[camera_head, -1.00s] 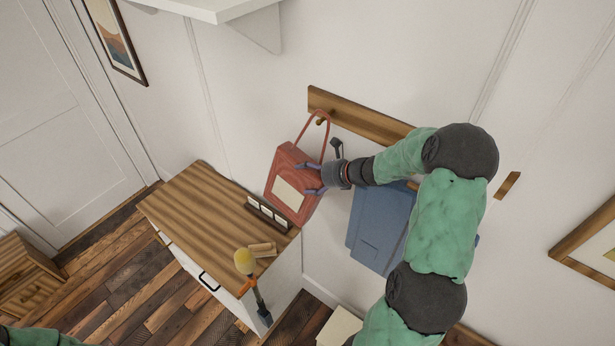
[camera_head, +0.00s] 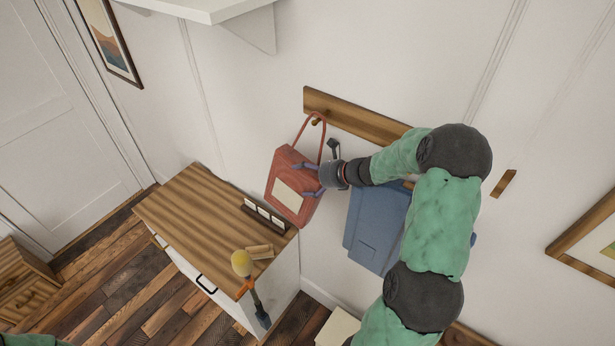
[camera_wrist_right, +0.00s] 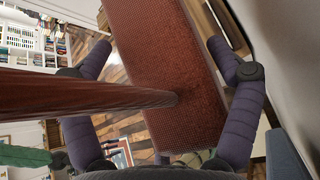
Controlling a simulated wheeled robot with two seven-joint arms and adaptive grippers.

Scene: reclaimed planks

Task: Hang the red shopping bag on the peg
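The red shopping bag (camera_head: 286,178) is against the wall in the head view, slightly tilted, with a pale panel on its front. Its handle loops up around the wooden peg (camera_head: 316,121) on the wall rail; whether the peg bears its weight I cannot tell. My right gripper (camera_head: 305,180) is at the bag's right side, its fingers apart. In the right wrist view the bag (camera_wrist_right: 165,60) lies between the spread fingers with gaps on both sides, and its strap (camera_wrist_right: 80,97) crosses close to the camera. My left gripper is out of view.
A blue bag (camera_head: 376,228) hangs under the rail (camera_head: 360,117), behind my right arm. A white shelf (camera_head: 215,8) juts out above.

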